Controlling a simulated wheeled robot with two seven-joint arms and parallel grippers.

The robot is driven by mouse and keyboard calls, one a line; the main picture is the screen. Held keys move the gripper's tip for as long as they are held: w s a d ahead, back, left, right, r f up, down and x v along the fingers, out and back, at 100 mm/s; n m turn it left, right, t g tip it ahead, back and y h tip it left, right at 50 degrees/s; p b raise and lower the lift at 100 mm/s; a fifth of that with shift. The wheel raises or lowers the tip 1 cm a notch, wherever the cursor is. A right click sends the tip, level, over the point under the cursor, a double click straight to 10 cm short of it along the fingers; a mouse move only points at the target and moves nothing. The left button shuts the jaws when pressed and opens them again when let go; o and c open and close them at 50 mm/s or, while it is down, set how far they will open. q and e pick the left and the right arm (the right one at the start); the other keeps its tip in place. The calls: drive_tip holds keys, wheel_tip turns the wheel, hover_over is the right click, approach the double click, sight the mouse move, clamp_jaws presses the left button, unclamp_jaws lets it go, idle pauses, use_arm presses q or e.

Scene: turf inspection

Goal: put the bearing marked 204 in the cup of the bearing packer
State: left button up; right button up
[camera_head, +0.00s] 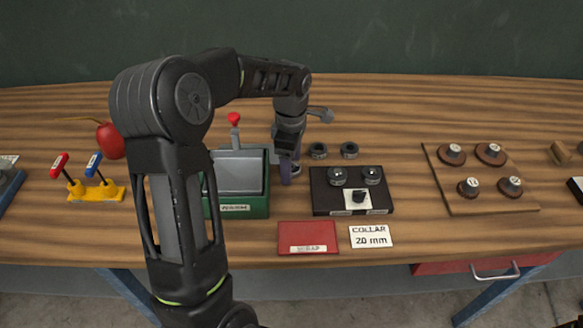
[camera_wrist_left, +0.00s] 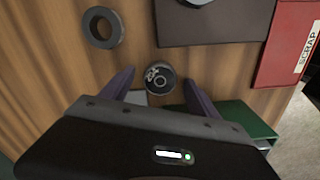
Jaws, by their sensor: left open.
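My left gripper (camera_head: 288,178) is open, pointing down between the green box and the black tray. In the left wrist view its two fingertips (camera_wrist_left: 158,86) stand on either side of a dark round bearing-like piece (camera_wrist_left: 158,78). This piece has a pale marking too small to read, and I cannot tell whether the fingers touch it. In the head view the gripper hides it. Two more dark rings, a left one (camera_head: 318,150) and a right one (camera_head: 349,150), stand behind the tray. I cannot pick out the packer cup with certainty.
A green box (camera_head: 255,208) with a red-knobbed lever (camera_head: 234,120) stands left of the gripper. The black tray (camera_head: 322,200) holds two round pieces. A red scrap mat (camera_head: 308,231), a collar card (camera_head: 371,236) and a wooden board (camera_head: 480,205) lie on the bench.

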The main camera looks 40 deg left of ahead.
use_arm(q)
drive_tip(key=shift+c, duration=0.2)
idle(0.3)
clamp_jaws()
idle(0.6)
